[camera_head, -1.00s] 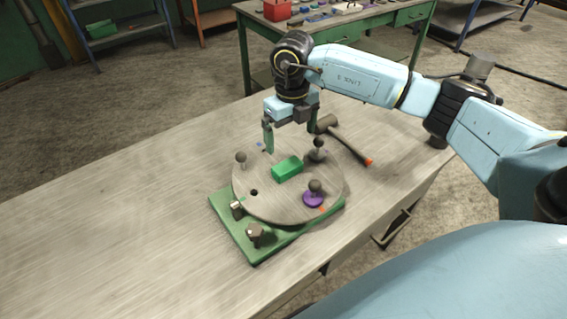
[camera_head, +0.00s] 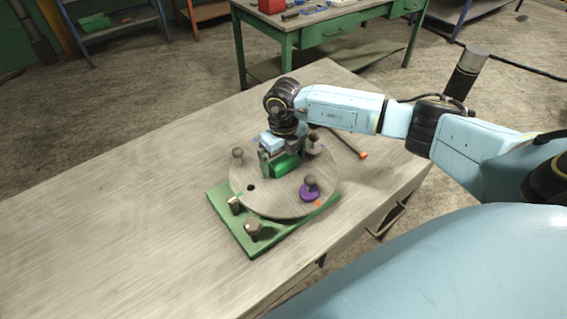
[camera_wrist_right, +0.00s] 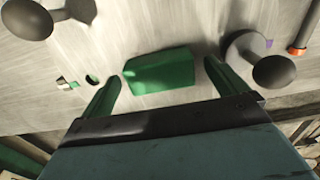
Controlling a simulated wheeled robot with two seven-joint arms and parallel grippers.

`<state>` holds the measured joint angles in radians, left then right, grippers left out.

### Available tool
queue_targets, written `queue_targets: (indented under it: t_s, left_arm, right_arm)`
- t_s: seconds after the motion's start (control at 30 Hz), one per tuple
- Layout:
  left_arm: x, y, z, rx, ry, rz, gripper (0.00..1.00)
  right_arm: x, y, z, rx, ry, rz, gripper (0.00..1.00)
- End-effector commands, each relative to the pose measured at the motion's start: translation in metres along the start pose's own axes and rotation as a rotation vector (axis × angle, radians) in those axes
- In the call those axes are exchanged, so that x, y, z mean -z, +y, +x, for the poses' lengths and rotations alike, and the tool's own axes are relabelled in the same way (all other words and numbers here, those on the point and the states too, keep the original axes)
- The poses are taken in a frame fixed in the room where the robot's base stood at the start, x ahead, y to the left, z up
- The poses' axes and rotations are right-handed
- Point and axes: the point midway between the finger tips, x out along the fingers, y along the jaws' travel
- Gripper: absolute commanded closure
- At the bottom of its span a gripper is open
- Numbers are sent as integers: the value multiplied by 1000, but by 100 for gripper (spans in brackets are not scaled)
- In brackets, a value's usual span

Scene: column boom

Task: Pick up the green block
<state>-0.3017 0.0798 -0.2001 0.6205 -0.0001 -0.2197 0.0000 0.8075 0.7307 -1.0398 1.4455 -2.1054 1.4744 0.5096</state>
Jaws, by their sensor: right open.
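The green block (camera_head: 288,164) lies on a round grey disc (camera_head: 270,201) that sits on a green base plate (camera_head: 229,226). My right gripper (camera_head: 281,168) is low over the disc, at the block, and partly hides it in the head view. In the right wrist view the block (camera_wrist_right: 160,70) lies between the two open green fingers (camera_wrist_right: 162,82), with a gap showing at each side. The fingers do not touch it there. My left gripper is not in view.
Several round-topped knobs stand on the disc, one near the gripper (camera_head: 313,139) and one on a purple base (camera_head: 310,192). Metal posts (camera_head: 254,230) stand at the base plate's front. A hammer (camera_head: 347,142) lies behind. The left of the table (camera_head: 110,210) is clear.

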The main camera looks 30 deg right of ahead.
Motion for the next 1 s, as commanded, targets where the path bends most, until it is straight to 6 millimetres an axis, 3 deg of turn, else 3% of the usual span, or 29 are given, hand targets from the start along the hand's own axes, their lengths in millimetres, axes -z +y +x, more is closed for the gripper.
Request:
queue_targets:
  t_s: [0.07,0.43,0.73,1.0]
  left_arm:
    - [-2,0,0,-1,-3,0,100]
    - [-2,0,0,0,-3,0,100]
    - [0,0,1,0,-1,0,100]
    - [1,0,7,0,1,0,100]
  right_arm:
    - [0,0,0,0,0,0,4]
    - [-1,0,-2,-1,-2,0,51]
    - [-2,0,-9,-1,-4,-1,51]
    - [-2,0,-58,0,-8,-2,51]
